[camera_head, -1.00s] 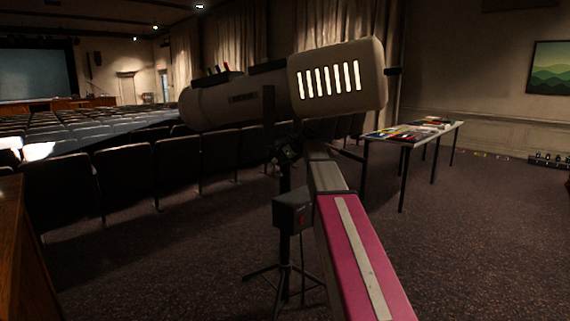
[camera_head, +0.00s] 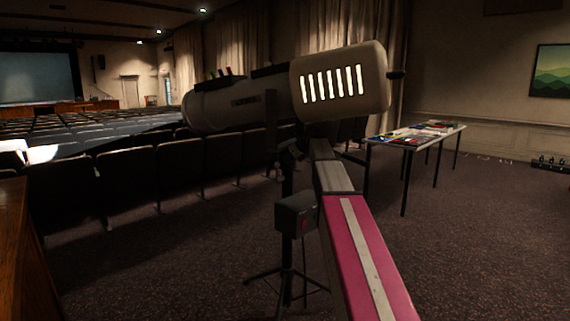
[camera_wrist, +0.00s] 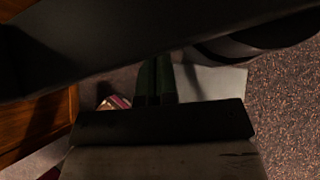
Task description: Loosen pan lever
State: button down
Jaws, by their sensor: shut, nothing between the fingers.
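A large beige spotlight (camera_head: 340,82) with bright vent slots stands on a dark tripod stand (camera_head: 286,250). A small dark fitting (camera_head: 291,151) sits at the top of the stand, under the lamp; I cannot make out a lever there for certain. My pink and grey arm reaches up toward the stand top in the head view, and its far end is hidden below the lamp. In the wrist view my gripper (camera_wrist: 155,72) shows two dark fingers, shut together with nothing between them. A big dark shape (camera_wrist: 120,40) crosses above them; I cannot tell whether they touch.
A dark box (camera_head: 295,213) is fixed on the stand. Rows of seats (camera_head: 130,180) lie behind and to the left. A table with papers (camera_head: 415,133) stands at the right. A wooden edge (camera_head: 25,250) is close at the left. Carpet is open at the lower right.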

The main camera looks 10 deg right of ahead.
jog(key=s+d+r, duration=0.1)
jog(key=s+d, duration=0.8)
jog(key=d, duration=0.1)
jog(key=s+a+f+n+g+h, duration=0.15)
jog(key=s+f+n, duration=0.25)
jog(key=f, duration=0.4)
jog(key=s+a+f+n+g+h, duration=0.1)
jog(key=s+a+f+n, duration=0.25)
jog(key=f, duration=0.55)
jog(key=s+a+f+n+g+h, duration=0.1)
jog(key=s+a+f+n, duration=0.2)
jog(key=f, duration=0.5)
jog(key=s+a+f+n+g+h, duration=0.2)
jog(key=s+f+n+g+h, duration=0.1)
jog(key=s+f+n, duration=1.3)
notch_tip(320, 180, down, 2)
jog(key=shift+s+a+f, duration=0.2)
jog(key=shift+s+a, duration=0.1)
jog(key=shift+s, duration=0.7)
